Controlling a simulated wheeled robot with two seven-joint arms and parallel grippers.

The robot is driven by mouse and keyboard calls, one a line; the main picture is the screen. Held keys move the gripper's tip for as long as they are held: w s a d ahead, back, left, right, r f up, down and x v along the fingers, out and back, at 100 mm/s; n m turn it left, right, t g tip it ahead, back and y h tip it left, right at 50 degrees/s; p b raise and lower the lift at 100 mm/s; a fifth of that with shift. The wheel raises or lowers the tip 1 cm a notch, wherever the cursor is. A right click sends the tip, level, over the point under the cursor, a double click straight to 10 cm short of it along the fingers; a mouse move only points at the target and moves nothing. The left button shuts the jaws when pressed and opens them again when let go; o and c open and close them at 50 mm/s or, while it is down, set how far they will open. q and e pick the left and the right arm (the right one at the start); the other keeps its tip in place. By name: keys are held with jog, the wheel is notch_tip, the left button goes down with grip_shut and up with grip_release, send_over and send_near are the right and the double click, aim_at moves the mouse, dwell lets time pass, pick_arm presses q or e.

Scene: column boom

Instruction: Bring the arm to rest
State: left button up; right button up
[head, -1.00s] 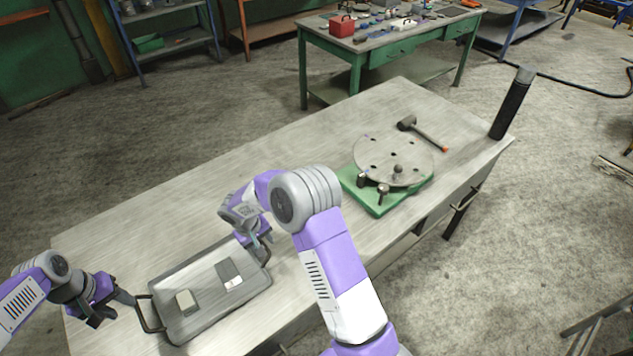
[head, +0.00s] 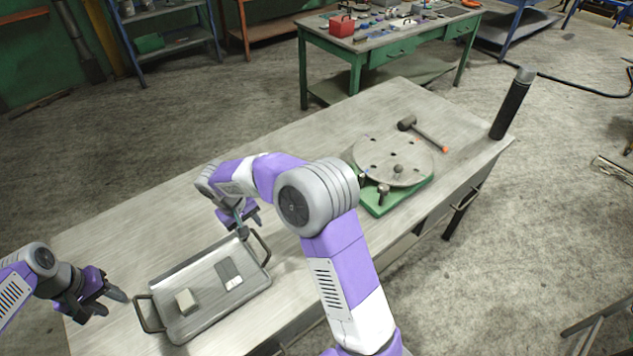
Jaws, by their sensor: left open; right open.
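A grey metal tray (head: 209,316) lies flat on the workbench at its near left, with a loop handle at each end. A pale block (head: 186,301) and a flat dark grey piece with a white end (head: 229,272) lie in it. My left gripper (head: 116,301) is open and empty, left of the tray's left handle (head: 147,314) and apart from it. My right gripper (head: 251,226) is open and empty, close by the tray's right handle (head: 264,245). I cannot tell whether it touches that handle. My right arm crosses in front of the bench.
On the workbench (head: 310,140) are a round holed plate (head: 385,151) on a green base (head: 378,207), a mallet (head: 407,124) and, at the right corner, a dark upright post (head: 510,105). The back left bench top is clear. A green table (head: 360,62) stands behind.

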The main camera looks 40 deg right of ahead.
jog(key=shift+r, duration=0.3)
dwell(0.4)
